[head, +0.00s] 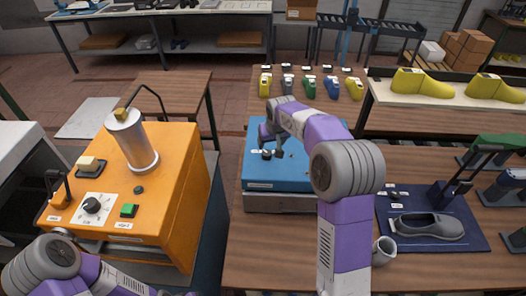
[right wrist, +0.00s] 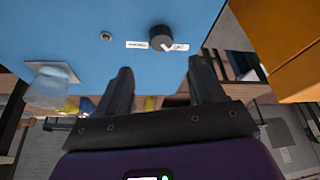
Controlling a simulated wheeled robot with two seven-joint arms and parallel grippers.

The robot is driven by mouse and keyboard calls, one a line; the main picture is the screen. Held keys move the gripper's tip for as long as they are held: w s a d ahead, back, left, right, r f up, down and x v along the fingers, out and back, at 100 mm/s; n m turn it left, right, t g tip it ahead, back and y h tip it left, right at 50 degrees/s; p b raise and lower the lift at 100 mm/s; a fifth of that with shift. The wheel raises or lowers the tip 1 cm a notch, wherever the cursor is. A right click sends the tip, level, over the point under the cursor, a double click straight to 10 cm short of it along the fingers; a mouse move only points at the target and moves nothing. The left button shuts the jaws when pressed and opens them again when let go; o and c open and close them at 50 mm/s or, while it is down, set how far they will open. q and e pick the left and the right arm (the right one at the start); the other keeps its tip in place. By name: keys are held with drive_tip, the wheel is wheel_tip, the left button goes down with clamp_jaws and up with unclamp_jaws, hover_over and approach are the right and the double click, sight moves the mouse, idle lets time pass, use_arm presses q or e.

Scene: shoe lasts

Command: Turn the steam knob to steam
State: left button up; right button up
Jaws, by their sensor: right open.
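A round black knob (head: 267,154) sits on the top of the blue box (head: 262,184), with white labels beside it. The knob also shows in the right wrist view (right wrist: 161,38), between two white labels too small to read. My right gripper (right wrist: 161,75) is open and empty, with the knob ahead of its fingertips and apart from them. In the head view the right gripper (head: 266,137) is over the blue box, partly hidden by its own wrist. Another black knob (head: 92,205) sits on a white dial on the orange machine (head: 172,190). My left gripper is out of view.
The orange machine carries a metal cylinder (head: 132,142) and a green button (head: 129,210). A grey shoe (head: 430,227) lies on a dark blue mat (head: 480,240) at the right, near a small cup (head: 384,249). Several coloured lasts stand behind the blue box.

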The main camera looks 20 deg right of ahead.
sight(267, 152)
drive_tip(key=x, duration=0.2)
drive_tip(key=b+x, duration=0.1)
drive_tip(key=shift+w+a+f, duration=0.1)
drive_tip(key=shift+w+f, duration=0.05)
drive_tip(key=shift+w, duration=0.4)
drive_tip(key=shift+f, duration=0.35)
drive_tip(key=x, duration=0.5)
drive_tip(key=shift+w+f, duration=0.1)
drive_tip(key=shift+f, duration=0.2)
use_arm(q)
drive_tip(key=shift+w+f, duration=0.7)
use_arm(e)
drive_tip(key=c, duration=1.1)
drive_tip(key=shift+o, duration=0.2)
